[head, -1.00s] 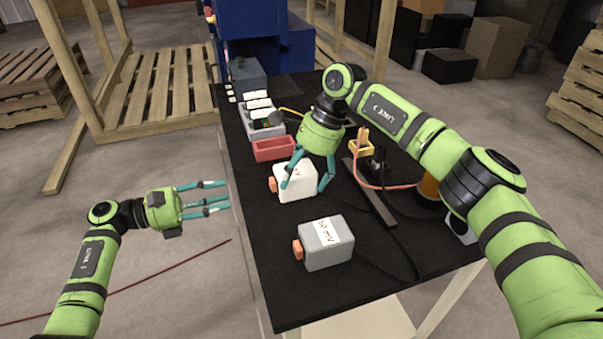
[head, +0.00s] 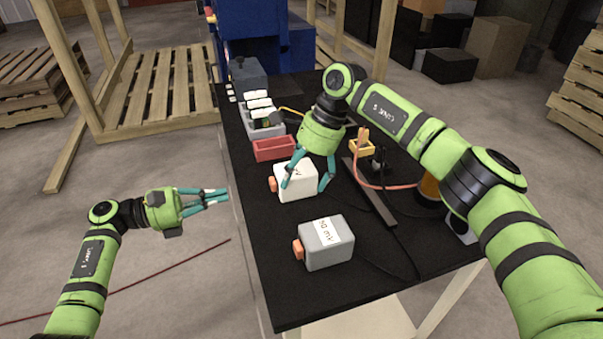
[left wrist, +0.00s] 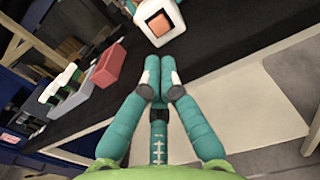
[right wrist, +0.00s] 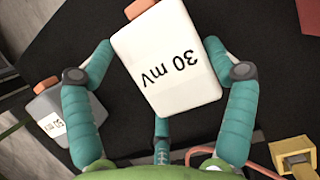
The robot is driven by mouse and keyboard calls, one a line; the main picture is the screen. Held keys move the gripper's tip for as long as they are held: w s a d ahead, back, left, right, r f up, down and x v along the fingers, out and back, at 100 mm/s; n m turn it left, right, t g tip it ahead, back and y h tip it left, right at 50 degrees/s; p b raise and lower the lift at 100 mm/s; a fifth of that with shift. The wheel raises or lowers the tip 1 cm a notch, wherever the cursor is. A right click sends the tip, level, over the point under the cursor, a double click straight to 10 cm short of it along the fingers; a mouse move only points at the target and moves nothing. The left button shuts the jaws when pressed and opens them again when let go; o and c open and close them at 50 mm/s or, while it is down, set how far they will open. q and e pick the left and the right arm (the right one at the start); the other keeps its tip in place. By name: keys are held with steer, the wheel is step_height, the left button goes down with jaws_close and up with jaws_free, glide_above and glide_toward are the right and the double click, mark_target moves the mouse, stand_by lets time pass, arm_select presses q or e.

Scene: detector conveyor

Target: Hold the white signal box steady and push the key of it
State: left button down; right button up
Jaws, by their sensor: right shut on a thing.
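The white signal box (head: 299,183) stands on the black table top, with its orange key (head: 273,184) on the left side. In the right wrist view the white box (right wrist: 172,95) is marked "30 mV" and its key (right wrist: 134,7) points to the top. My right gripper (head: 308,186) is shut on the white box from above, with fingers on both sides. My left gripper (head: 226,196) is left of the table edge, shut and empty, apart from the box. In the left wrist view its fingertips (left wrist: 152,66) are together, below the orange key (left wrist: 161,23).
A grey box (head: 328,256) with an orange key stands nearer on the table. A red bin (head: 273,149), a grey tray with white-topped items (head: 262,124) and a yellow holder (head: 362,148) lie farther back. A dark bar (head: 370,192) and cables lie to the right.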

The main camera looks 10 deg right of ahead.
mark_target(255, 203)
stand_by(0.5)
arm_select(q)
steer(key=w+a+r+n+t+y, duration=0.1)
steer(key=w+a+r+n+t, duration=0.15)
steer(key=r+n+t, duration=0.45)
steer(key=w+a+r+n+t, duration=0.2)
steer(key=a+r+n+t, duration=0.25)
steer(key=n+t, duration=0.45)
steer(key=s+d+f+n+g+y, duration=0.2)
steer(key=d+f+n+y, duration=0.1)
steer(key=f+n, duration=0.2)
steer(key=s+d+f+n+g+y, duration=0.2)
steer(key=s+d+f+n+y, duration=0.1)
steer(key=f+n, duration=0.3)
steer(key=shift+s+n, duration=0.3)
steer(key=shift+n, duration=0.6)
steer(key=shift+d, duration=0.1)
steer(key=shift+w+d, duration=0.15)
steer(key=shift+d, duration=1.3)
steer(key=shift+w+d, duration=0.2)
steer(key=shift+d, duration=1.2)
steer(key=shift+w+d, duration=0.15)
steer(key=shift+d, duration=1.3)
